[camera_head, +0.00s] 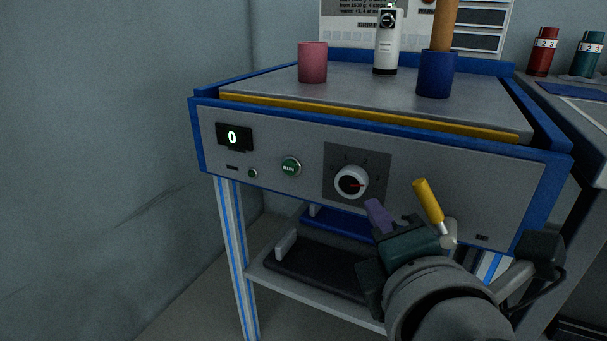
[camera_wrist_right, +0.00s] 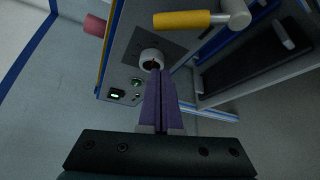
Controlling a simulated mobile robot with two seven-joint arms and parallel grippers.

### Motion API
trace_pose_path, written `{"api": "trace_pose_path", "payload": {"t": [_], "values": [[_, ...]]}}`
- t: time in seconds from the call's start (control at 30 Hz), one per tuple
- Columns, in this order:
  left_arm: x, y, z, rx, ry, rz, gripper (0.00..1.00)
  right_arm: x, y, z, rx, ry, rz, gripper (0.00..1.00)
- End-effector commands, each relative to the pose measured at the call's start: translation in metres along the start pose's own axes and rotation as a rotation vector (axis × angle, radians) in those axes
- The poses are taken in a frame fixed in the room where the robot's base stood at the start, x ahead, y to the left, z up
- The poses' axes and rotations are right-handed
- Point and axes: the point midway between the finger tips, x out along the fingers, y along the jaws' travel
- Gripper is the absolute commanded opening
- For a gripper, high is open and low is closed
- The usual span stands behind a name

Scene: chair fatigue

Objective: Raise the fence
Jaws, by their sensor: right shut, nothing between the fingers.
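A yellow strip (camera_head: 380,118), which may be the fence, runs low along the front edge of the grey table top (camera_head: 345,92). A yellow-handled lever (camera_head: 427,200) sticks up from the right of the machine's front panel; it also shows at the top of the right wrist view (camera_wrist_right: 190,19). My right gripper (camera_head: 373,204) is in front of the panel, between the white knob (camera_head: 350,182) and the lever. Its purple fingers (camera_wrist_right: 159,76) are together and empty, with tips close to the knob; I cannot tell whether they touch it. My left gripper is not in view.
A pink cup (camera_head: 312,62), a white canister (camera_head: 387,45) and a blue holder (camera_head: 437,75) stand on the table top. The panel has a display reading 0 (camera_head: 233,136) and a green RUN button (camera_head: 291,168). A lower shelf (camera_head: 262,277) is beneath. Open floor lies left.

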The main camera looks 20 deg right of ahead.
Motion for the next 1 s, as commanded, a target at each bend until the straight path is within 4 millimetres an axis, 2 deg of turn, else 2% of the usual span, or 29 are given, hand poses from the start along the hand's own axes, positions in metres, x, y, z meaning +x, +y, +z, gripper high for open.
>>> {"api": "trace_pose_path", "payload": {"t": [0.13, 0.23, 0.43, 1.0], "values": [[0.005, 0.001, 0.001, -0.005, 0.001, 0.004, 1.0, 0.027, 0.0, 0.0, 0.0, -0.002, 0.003, 0.0], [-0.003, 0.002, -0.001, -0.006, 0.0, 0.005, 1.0, 0.018, 0.001, 0.017, -0.003, 0.0, -0.001, 0.0], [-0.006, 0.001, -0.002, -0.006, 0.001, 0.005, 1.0, 0.012, 0.0, 0.034, -0.001, 0.0, 0.0, 0.0], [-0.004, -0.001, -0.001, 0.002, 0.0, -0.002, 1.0, 0.013, 0.0, 0.037, 0.011, 0.0, 0.007, 0.0]]}}
